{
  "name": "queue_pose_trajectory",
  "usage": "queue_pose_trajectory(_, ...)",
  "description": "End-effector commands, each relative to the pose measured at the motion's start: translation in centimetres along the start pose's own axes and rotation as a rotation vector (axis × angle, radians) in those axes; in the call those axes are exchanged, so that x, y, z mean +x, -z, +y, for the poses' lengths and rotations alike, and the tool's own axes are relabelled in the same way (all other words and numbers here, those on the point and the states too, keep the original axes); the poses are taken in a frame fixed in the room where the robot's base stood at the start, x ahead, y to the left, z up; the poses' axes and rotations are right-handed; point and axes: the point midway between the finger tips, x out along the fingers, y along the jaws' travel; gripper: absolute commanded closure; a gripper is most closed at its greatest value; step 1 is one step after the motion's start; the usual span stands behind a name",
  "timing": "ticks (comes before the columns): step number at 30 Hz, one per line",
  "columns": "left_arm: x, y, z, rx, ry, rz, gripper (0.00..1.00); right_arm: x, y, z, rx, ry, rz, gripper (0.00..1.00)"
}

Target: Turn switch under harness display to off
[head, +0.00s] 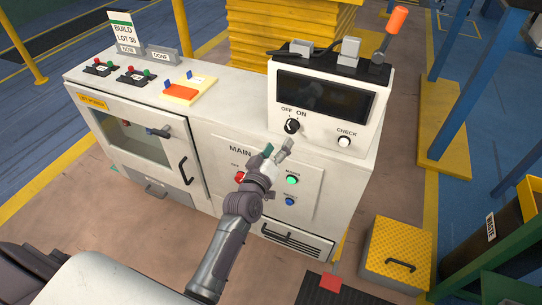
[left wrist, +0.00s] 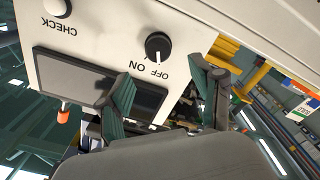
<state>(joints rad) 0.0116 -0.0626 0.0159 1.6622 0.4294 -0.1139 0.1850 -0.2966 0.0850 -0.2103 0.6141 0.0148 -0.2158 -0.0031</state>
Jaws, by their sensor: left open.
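A black rotary switch (head: 291,126) sits below the dark display (head: 322,97) on the white display box, under the labels OFF and ON. The switch also shows in the left wrist view (left wrist: 158,46), upside down, with a white mark near the label side. My right gripper is not in view.
A white CHECK button (head: 344,141) is right of the switch. Green (head: 292,180) and blue (head: 290,201) buttons are on the cabinet's MAIN panel by my left arm, and a red button (head: 240,177) is beside my wrist. A yellow step box (head: 398,252) stands at right.

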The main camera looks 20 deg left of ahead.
Motion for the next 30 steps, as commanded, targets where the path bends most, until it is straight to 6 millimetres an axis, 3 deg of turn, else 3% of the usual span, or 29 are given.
queue_pose_trajectory(3,-2.4,0.0,-0.1,0.000,0.001,-0.002,0.34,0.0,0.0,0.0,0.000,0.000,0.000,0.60)
queue_pose_trajectory(9,-4.5,0.1,0.0,0.000,0.000,0.000,0.34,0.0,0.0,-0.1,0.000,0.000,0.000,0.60)
queue_pose_trajectory(26,-4.8,0.0,-0.1,0.001,0.000,-0.001,0.34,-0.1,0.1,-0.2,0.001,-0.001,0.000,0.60)
queue_pose_trajectory(30,-5.0,-2.4,-1.5,0.025,0.027,-0.053,0.34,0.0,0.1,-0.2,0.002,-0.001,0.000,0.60)
